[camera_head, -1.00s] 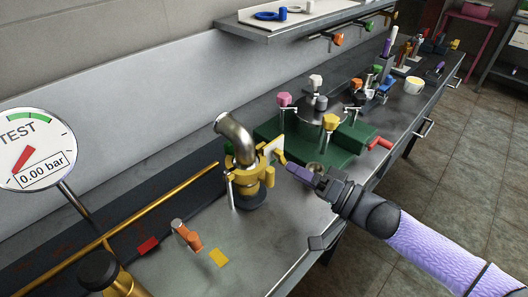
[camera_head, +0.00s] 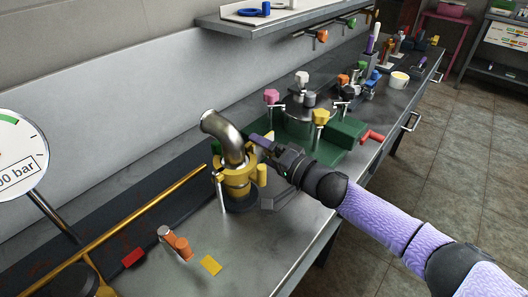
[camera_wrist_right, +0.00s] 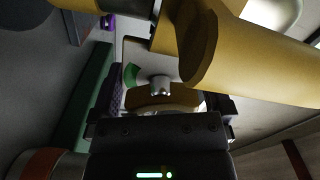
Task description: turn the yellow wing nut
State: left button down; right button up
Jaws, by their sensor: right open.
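A bent steel pipe (camera_head: 230,135) stands on the bench in a yellow clamp (camera_head: 238,186). My right gripper (camera_head: 262,141), with purple fingers, is at the upper right side of the clamp. It is open. A small yellow piece (camera_head: 269,135) shows beside the fingertips, probably part of the wing nut, mostly hidden by the gripper. In the right wrist view, yellow metal (camera_wrist_right: 255,60) looms close at the upper right. A pale plate with a green arc and a silver stud (camera_wrist_right: 160,85) lies ahead, with a yellow curved piece (camera_wrist_right: 160,100) between the fingers. Contact cannot be told. My left gripper is out of view.
A green block (camera_head: 340,135) with pink, white and yellow knobs stands just behind my right gripper. A brass rod (camera_head: 150,212) runs along the left. An orange-handled piece (camera_head: 176,243) and a yellow square (camera_head: 210,266) lie in front. A gauge (camera_head: 15,155) stands far left.

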jog(key=c, duration=1.1)
jog(key=shift+r+n+p, duration=0.2)
jog(key=shift+n+p, duration=0.2)
jog(key=shift+n, duration=0.1)
jog(key=shift+f+n+p, duration=0.1)
jog(key=shift+n+p, duration=0.2)
jog(key=shift+n, duration=0.6)
jog(key=shift+f, duration=0.1)
jog(key=o, duration=1)
jog(key=shift+c, duration=0.2)
jog(key=shift+o, duration=0.7)
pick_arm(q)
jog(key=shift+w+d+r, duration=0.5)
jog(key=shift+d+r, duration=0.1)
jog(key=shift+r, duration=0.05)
